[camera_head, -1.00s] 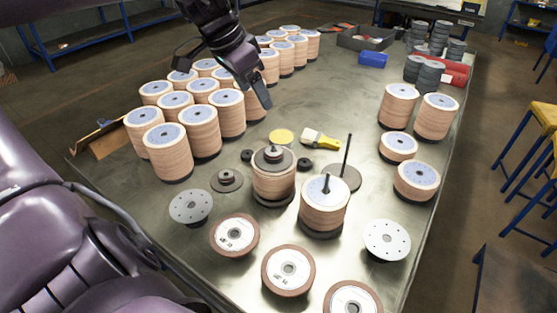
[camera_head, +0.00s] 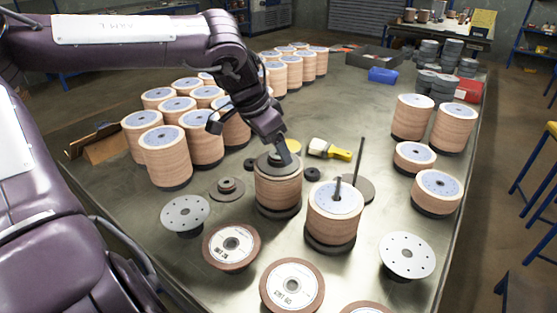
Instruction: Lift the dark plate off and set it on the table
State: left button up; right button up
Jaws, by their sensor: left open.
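The dark plate (camera_head: 268,168) lies on top of a stack of tan flap discs (camera_head: 279,190) near the middle of the table (camera_head: 345,110). My left gripper (camera_head: 282,157) points down at the top of this stack, with its fingers at the dark plate and its central knob. The gripper is open. The knob is mostly hidden by the fingers, and I cannot tell whether they touch it. My right gripper is not in view.
A second stack (camera_head: 333,207) on a tall rod stands just right. A grey dotted disc (camera_head: 185,213) and a labelled disc (camera_head: 231,245) lie in front. A small dark flanged piece (camera_head: 227,187) lies left. A yellow-handled brush (camera_head: 329,149) lies behind.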

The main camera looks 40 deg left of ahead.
pick_arm(q)
jog(key=shift+x, duration=0.95)
jog(key=shift+c, duration=0.2)
jog(key=shift+r, duration=0.1)
jog(key=c, duration=1.3)
notch_tip(320, 180, up, 10)
